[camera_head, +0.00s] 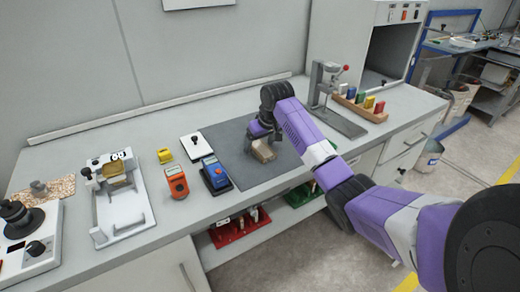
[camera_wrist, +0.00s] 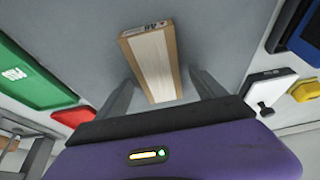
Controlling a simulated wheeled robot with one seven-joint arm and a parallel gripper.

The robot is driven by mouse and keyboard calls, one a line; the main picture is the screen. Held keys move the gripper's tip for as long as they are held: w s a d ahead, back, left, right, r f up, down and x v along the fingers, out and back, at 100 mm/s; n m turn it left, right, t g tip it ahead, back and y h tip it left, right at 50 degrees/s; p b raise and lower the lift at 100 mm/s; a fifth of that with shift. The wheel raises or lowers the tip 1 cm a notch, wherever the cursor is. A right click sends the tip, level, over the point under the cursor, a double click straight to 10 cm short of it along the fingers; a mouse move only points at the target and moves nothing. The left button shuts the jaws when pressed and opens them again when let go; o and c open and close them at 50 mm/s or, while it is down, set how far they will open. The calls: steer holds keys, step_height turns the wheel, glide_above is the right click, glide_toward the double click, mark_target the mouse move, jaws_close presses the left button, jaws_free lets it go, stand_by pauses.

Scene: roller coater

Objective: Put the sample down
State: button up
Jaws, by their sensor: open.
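The sample (camera_wrist: 152,66) is a small block with a pale top face, brown sides and a printed mark on one end. In the head view the sample (camera_head: 263,151) rests on the dark grey mat (camera_head: 222,138) on the bench. My gripper (camera_wrist: 163,88) is open in the wrist view, with one finger on each side of the sample's near end. The fingers look apart from its sides. In the head view my gripper (camera_head: 257,137) is just above the sample, and my wrist partly hides it.
A press stand (camera_head: 340,120) and a wooden rack of coloured blocks (camera_head: 358,107) stand to the right. The mat's front is clear.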

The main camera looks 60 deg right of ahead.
steer(key=c, duration=1.6)
steer(key=shift+c, duration=0.2)
steer(key=shift+r, duration=0.15)
